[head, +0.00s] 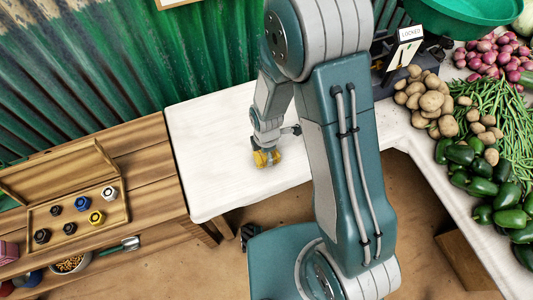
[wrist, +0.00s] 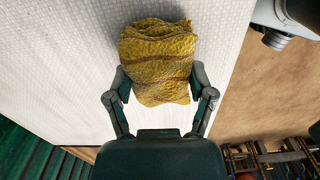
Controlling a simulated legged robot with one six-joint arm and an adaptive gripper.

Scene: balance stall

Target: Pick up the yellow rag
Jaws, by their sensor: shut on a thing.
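The yellow rag (head: 262,159) is a small folded, crumpled cloth with brownish stripes, over the white-topped table in the head view. It also shows large in the wrist view (wrist: 158,50), between the two fingers. My gripper (head: 266,151) points down over it, and in the wrist view my gripper (wrist: 158,82) is shut on the rag from both sides. I cannot tell whether the rag still touches the white table top (head: 220,185).
A wooden bench (head: 150,160) at left holds an open box (head: 62,236) of weights. A scoop (head: 115,246) and a bowl (head: 70,264) are below it. Potatoes (head: 425,98), onions (head: 492,60), green beans (head: 500,115) and peppers (head: 485,185) lie at right. The white table around the rag is clear.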

